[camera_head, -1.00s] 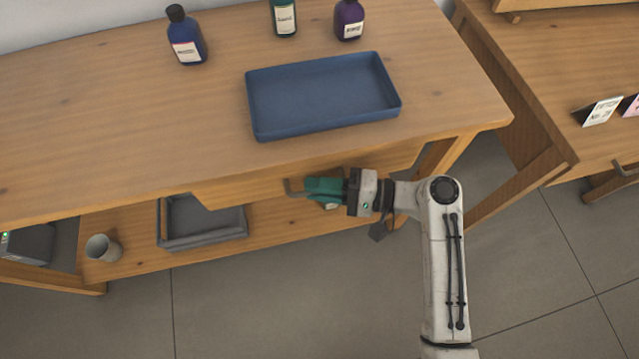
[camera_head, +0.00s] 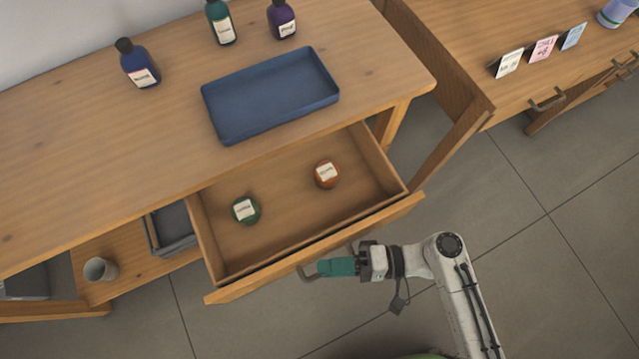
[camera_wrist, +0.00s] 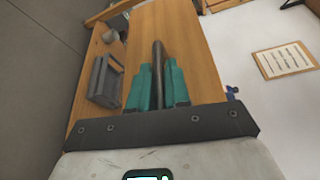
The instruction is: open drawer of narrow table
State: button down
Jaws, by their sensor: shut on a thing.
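The narrow table (camera_head: 60,165) has its drawer (camera_head: 290,215) pulled well out in the head view. Inside the drawer lie a green-lidded jar (camera_head: 246,210) on the left and an orange jar (camera_head: 326,174) on the right, both with pale labels. My gripper (camera_head: 322,268), with green fingers, is at the drawer front, shut on the dark bar handle (camera_head: 306,273). In the wrist view the handle (camera_wrist: 159,70) runs between the two green fingers (camera_wrist: 158,88). Part of the handle is hidden by the fingers.
A blue tray (camera_head: 270,95) and blue, green and purple bottles (camera_head: 139,64) stand on the tabletop. A grey bin (camera_head: 170,230) and a cup (camera_head: 100,269) sit on the lower shelf. Another table (camera_head: 540,60) with cards stands at right. Grey floor (camera_head: 560,270) is free in front.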

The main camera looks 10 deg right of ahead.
jog(key=shift+s+d+p, duration=0.25)
jog(key=shift+s+d, duration=0.05)
jog(key=shift+s, duration=0.7)
jog(key=shift+s+d+p, duration=0.2)
jog(key=shift+s+d, duration=0.1)
jog(key=shift+s, duration=0.65)
jog(key=c, duration=1.2)
grip_release()
jog(key=shift+o, duration=0.2)
jog(key=s+d, duration=0.1)
jog(key=d, duration=0.9)
jog(key=shift+d+r+b, duration=0.35)
jog(key=shift+r+b, duration=0.05)
jog(key=shift+b, duration=0.05)
jog(key=shift+s+f, duration=0.1)
